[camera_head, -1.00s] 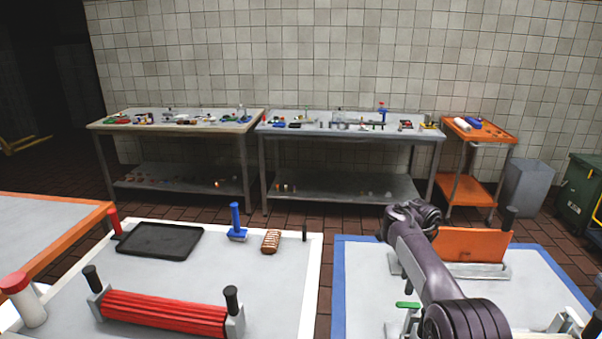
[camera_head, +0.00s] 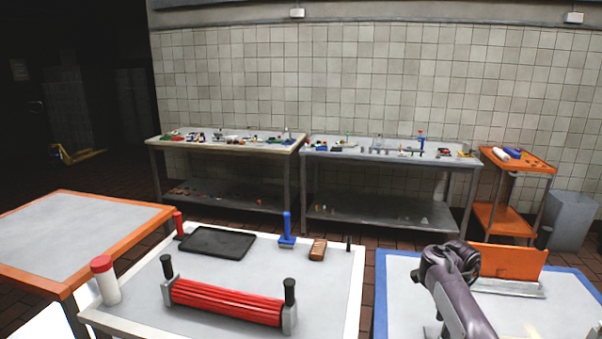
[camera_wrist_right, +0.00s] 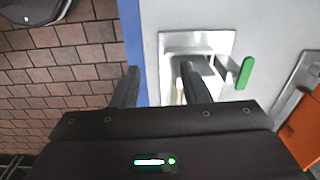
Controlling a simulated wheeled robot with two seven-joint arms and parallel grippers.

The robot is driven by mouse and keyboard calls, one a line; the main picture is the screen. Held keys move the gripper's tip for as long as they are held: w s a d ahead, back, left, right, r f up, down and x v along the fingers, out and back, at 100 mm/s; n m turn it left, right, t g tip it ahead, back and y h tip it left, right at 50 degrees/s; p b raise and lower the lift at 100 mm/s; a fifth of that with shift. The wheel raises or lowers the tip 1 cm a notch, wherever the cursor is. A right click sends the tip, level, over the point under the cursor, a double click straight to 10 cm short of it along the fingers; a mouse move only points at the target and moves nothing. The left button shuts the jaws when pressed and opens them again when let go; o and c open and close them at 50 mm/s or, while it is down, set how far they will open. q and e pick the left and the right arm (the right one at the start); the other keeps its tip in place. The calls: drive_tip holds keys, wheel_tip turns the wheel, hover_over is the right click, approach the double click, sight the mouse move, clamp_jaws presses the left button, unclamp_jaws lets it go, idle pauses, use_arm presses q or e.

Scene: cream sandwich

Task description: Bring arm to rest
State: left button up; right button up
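My right arm (camera_head: 455,285) reaches in from the lower right in the head view, over the blue-edged table (camera_head: 381,300). In the right wrist view my right gripper (camera_wrist_right: 160,86) has its two fingers apart, with nothing held between them. The fingers are above the blue table edge, with the brick floor to the left. A metal fixture with a green handle (camera_wrist_right: 245,73) is beside the right finger in that view. My left gripper is in neither view.
A white-edged table (camera_head: 140,268) holds a black tray (camera_head: 217,243), a red ribbed roller (camera_head: 225,302), a blue-handled tool (camera_head: 287,230) and a brown block (camera_head: 318,249). An orange plate (camera_head: 507,261) stands on the blue-edged table. An orange-edged table (camera_head: 85,228) at left is bare.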

drive_tip(key=s+a+f+n+t+h, duration=0.15)
drive_tip(key=s+a+f+n, duration=0.35)
drive_tip(key=s+f+n, duration=0.65)
drive_tip(key=s+a+r+n+t+y, duration=0.1)
drive_tip(key=s+a+r+n, duration=0.25)
drive_tip(key=s, duration=0.35)
drive_tip(key=s+a+r+n, duration=0.3)
drive_tip(key=s+a+n, duration=0.1)
drive_tip(key=s, duration=0.4)
drive_tip(key=s+a+r+n+t+y, duration=0.1)
drive_tip(key=s+a+r+n, duration=0.2)
drive_tip(key=s, duration=0.4)
wheel_tip(320, 180, down, 31)
drive_tip(key=s+g+b, duration=0.1)
drive_tip(key=g, duration=0.1)
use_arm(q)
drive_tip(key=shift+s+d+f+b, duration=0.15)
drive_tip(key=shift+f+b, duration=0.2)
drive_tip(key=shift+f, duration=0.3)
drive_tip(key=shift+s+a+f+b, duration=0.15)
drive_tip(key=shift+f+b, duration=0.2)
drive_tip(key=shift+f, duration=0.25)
use_arm(e)
drive_tip(key=s+d+f, duration=0.2)
drive_tip(key=s+f, duration=0.8)
drive_tip(key=s+d+f, duration=0.1)
drive_tip(key=s+f, duration=0.9)
drive_tip(key=shift+s+d+n+g, duration=0.15)
drive_tip(key=shift+d+n+g, duration=0.15)
drive_tip(key=shift+d+g, duration=0.05)
